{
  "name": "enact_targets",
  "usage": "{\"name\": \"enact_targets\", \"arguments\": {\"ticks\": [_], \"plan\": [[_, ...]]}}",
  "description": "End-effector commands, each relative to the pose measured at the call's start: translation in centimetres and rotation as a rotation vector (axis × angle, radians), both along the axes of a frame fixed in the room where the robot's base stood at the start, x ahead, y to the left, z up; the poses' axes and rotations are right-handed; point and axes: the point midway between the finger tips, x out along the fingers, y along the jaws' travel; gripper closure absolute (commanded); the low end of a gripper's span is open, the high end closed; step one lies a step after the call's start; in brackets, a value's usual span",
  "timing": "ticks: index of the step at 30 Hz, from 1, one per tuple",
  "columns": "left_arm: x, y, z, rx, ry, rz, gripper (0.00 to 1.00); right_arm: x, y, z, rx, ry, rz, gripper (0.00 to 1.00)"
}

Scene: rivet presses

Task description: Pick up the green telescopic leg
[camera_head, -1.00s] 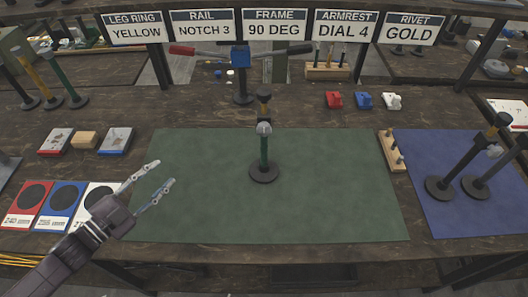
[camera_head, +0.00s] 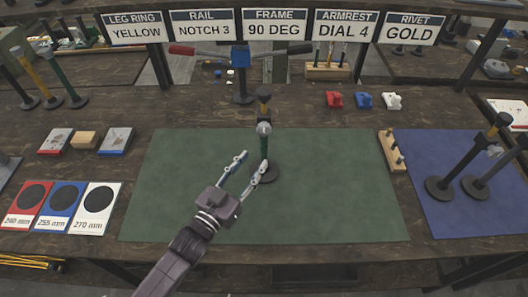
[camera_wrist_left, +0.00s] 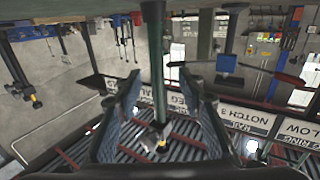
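The green telescopic leg (camera_head: 264,143) stands upright on the green mat (camera_head: 190,200). It has a round black base, a dark upper part with a gold band and a grey knob. My left gripper (camera_head: 253,161) is open and low beside the leg, its fingers pointing at the lower tube. One finger overlaps the tube and base in the head view. In the left wrist view, which is upside down, the leg's tube (camera_wrist_left: 156,70) appears between the two spread fingers (camera_wrist_left: 157,92). I see no contact. My right gripper is not in view.
Two black legs (camera_head: 494,130) stand on the blue mat (camera_head: 430,225) at the right. A wooden peg block (camera_head: 384,142) lies at the green mat's right edge. Another green leg (camera_head: 65,77) stands at the back left. The mat around the leg is clear.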

Motion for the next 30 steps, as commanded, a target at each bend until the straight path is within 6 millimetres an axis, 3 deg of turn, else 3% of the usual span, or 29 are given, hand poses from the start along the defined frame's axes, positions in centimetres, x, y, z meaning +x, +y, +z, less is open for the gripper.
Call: {"name": "enact_targets", "arguments": {"ticks": [15,24,30], "plan": [[5.0,-3.3,-0.2,0.001,0.000,0.000,0.64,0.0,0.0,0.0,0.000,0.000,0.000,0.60],[5.4,-3.6,-0.3,0.002,0.001,0.000,0.64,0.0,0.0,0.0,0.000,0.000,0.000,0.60],[5.4,-3.6,-0.3,0.002,0.001,0.000,0.84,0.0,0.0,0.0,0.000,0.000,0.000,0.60]]}}
